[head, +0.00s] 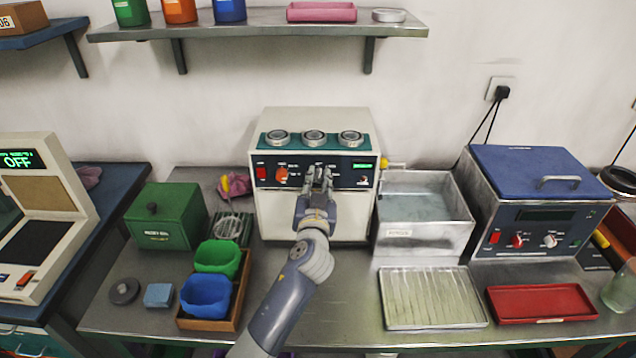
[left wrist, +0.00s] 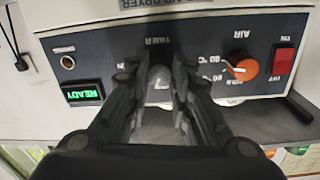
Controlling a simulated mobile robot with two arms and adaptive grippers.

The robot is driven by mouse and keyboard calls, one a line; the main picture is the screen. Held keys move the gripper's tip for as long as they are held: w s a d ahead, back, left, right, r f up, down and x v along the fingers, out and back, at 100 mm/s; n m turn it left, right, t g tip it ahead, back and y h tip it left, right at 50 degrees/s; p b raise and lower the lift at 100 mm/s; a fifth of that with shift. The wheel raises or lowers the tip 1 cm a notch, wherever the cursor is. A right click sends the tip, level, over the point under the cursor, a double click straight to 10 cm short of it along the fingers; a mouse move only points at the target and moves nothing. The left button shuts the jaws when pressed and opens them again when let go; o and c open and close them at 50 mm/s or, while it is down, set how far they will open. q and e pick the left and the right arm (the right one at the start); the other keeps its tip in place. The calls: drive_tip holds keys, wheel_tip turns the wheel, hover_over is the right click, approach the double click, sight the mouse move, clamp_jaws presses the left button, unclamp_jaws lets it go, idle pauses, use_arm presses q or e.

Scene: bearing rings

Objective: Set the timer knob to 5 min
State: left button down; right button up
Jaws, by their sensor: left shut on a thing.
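The hot-air dryer (head: 262,213) is a cream box with a dark control panel, standing at the back of the steel bench. My left gripper (head: 318,178) reaches its panel and is shut on the timer knob. In the left wrist view, upside down, the grey timer knob (left wrist: 160,84) shows between the two fingers, under the TIMER label. The fingers hide its scale, so I cannot read its setting. The panel also has an orange air knob (left wrist: 241,69), a red switch (left wrist: 284,60) and a green READY display (left wrist: 82,93). My right gripper is not in view.
Bearing rings (head: 313,137) sit on the dryer's top. A metal tank (head: 424,241) stands close on its right, beside a blue-lidded bath (head: 528,167). A green box (head: 165,221) and bins (head: 206,295) are to the left. A ribbed tray (head: 432,298) lies front right.

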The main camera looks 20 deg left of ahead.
use_arm(q)
drive_tip(key=m, duration=0.3)
drive_tip(key=shift+m, duration=0.3)
drive_tip(key=shift+m+p, duration=0.45)
drive_tip(key=shift+m, duration=1.25)
drive_tip(key=c, duration=1.4)
unclamp_jaws()
drive_tip(key=shift+d, duration=0.1)
drive_tip(key=v, duration=1.2)
